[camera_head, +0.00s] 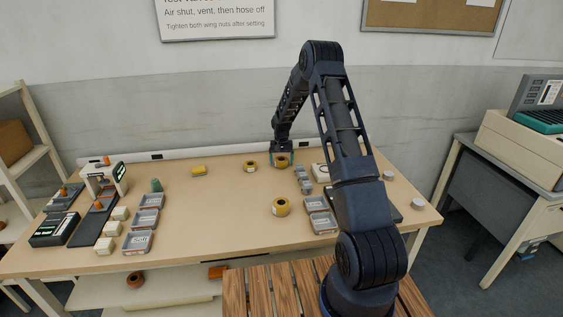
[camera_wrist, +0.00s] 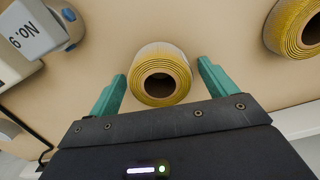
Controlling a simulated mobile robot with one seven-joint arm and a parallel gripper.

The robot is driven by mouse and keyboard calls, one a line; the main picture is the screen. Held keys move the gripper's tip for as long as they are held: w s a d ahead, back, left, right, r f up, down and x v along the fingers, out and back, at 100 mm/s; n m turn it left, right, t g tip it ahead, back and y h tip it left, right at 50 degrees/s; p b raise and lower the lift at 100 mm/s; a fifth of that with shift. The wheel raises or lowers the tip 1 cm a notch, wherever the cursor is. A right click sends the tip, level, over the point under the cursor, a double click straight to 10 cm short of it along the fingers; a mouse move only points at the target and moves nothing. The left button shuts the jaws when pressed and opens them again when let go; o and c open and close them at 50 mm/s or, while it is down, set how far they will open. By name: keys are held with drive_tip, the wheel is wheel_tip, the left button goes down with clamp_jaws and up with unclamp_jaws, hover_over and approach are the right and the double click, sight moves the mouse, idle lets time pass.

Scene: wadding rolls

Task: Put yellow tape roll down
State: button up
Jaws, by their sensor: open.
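A yellow tape roll (camera_wrist: 161,75) with a dark hollow core stands on the table between the two teal fingers of my gripper (camera_wrist: 160,90) in the wrist view. A gap shows on each side of it, so the fingers are open around it and apart from it. In the head view my gripper (camera_head: 281,159) is low over the back of the table, with this roll (camera_head: 282,162) at its fingers. A second yellow roll (camera_head: 250,166) lies just left of it; the wrist view shows another roll (camera_wrist: 296,28) at its upper right corner. A larger yellow roll (camera_head: 281,207) lies nearer the front.
The wooden table (camera_head: 215,215) has free room around its middle. Grey trays (camera_head: 137,242) and a press-like device (camera_head: 103,185) fill the left side. Small grey items (camera_head: 304,181) stand just right of my gripper.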

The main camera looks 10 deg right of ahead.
sight(281, 159)
wheel_tip(281, 159, up, 12)
drive_tip(key=s+d+r+n+t, duration=0.1)
drive_tip(key=s+d+r, duration=0.1)
drive_tip(key=s+r, duration=1.05)
drive_tip(key=s+d+r+t, duration=0.1)
drive_tip(key=s+d+r, duration=0.1)
drive_tip(key=s+r, duration=1.05)
drive_tip(key=s+d+r+t, duration=0.1)
drive_tip(key=s, duration=1.3)
drive_tip(key=s+d+t, duration=0.1)
drive_tip(key=s+d, duration=0.1)
drive_tip(key=s, duration=1.3)
drive_tip(key=shift+r+n+t, duration=0.3)
drive_tip(key=shift+r+n, duration=0.1)
drive_tip(key=shift+o, duration=0.5)
